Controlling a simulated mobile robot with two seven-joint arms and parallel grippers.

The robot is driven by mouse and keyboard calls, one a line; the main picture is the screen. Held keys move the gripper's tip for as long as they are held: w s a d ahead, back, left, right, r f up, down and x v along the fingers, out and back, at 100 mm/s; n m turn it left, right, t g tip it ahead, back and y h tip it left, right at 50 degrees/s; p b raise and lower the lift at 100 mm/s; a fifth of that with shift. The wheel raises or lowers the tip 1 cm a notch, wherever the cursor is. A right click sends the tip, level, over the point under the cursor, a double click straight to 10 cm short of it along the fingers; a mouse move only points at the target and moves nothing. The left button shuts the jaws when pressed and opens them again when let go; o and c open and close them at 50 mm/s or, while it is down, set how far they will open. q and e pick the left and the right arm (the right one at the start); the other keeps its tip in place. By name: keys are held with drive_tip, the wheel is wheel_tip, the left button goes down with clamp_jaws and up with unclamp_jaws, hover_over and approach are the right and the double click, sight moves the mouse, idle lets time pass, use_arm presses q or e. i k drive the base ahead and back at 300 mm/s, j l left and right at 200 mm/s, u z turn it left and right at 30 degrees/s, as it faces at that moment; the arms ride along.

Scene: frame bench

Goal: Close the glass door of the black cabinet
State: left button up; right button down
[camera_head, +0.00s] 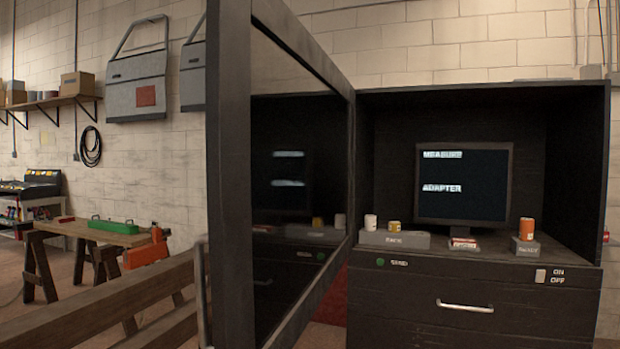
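The black cabinet (480,105) stands at the right, its upper compartment open at the front. Its glass door (300,180) has a thick black frame (230,180) and stands swung wide open toward me, hinged at the cabinet's left side. The pane reflects the monitor and the items inside. A thin grey upright bar (201,295), which looks like a handle, shows at the door's near left edge. Neither of my grippers shows in this view, and nothing is seen touching the door.
Inside the cabinet are a monitor (464,185), grey boxes (394,239) and small cans (527,229), all behind the front edge. A drawer with a metal handle (465,306) is below. Wooden rails (110,305) and a workbench (85,232) stand left of the door.

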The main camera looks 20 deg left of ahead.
sight(293, 169)
drive_tip(key=k+j+z, duration=0.1)
drive_tip(key=j, duration=0.3)
drive_tip(key=k+j+z, duration=0.1)
drive_tip(key=k+j, duration=0.2)
drive_tip(key=j, duration=0.35)
drive_tip(key=k+j+z, duration=0.15)
drive_tip(key=j, duration=0.45)
drive_tip(key=k+j+z, duration=0.15)
drive_tip(key=j, duration=0.75)
drive_tip(key=i, duration=0.05)
